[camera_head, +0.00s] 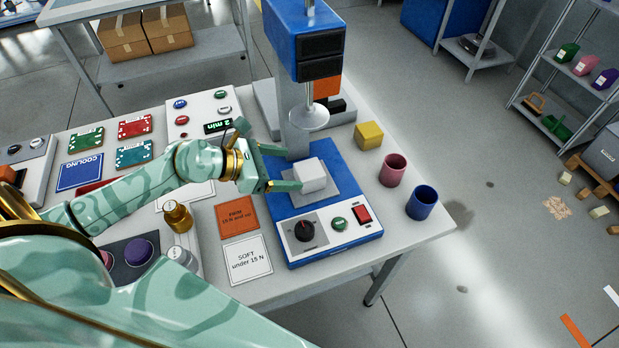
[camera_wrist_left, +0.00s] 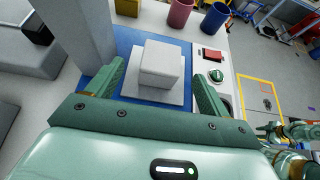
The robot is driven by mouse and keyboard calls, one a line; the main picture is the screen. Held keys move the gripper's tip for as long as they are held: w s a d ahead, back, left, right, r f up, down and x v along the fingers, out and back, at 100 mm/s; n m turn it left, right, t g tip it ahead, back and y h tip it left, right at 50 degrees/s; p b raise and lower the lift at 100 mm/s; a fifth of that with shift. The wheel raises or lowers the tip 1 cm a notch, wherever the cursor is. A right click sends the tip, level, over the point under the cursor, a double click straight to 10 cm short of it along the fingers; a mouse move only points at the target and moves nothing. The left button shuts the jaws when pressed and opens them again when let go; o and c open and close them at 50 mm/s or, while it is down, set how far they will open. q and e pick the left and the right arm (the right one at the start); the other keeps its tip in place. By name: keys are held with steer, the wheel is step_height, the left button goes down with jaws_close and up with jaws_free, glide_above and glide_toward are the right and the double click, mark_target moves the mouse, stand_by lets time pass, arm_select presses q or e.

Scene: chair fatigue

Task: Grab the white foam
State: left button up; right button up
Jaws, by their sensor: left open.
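The white foam (camera_head: 311,174) is a small block on the pale square plate (camera_head: 323,197) of the blue press machine (camera_head: 345,238). My left gripper (camera_head: 285,168) is open beside it, with its fingers reaching toward the block. In the left wrist view the foam (camera_wrist_left: 161,62) lies ahead, centred between the two spread green fingers of my left gripper (camera_wrist_left: 160,84). There is a gap on each side, and the fingers do not touch it. My right gripper is not in view in the head view.
The press's round disc (camera_head: 308,118) hangs above the foam, close to my left gripper. A yellow cube (camera_head: 369,135), a pink cup (camera_head: 393,170) and a blue cup (camera_head: 421,202) stand to the right. SOFT (camera_head: 247,259) and FIRM (camera_head: 237,217) cards lie in front.

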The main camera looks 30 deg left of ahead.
mark_target(308, 170)
arm_select(q)
steer(key=x, duration=0.7)
steer(key=shift+d+r+b, duration=0.1)
steer(key=shift+r+b, duration=0.05)
steer(key=shift+b, duration=0.25)
steer(key=shift+s, duration=0.1)
steer(key=c, duration=1.1)
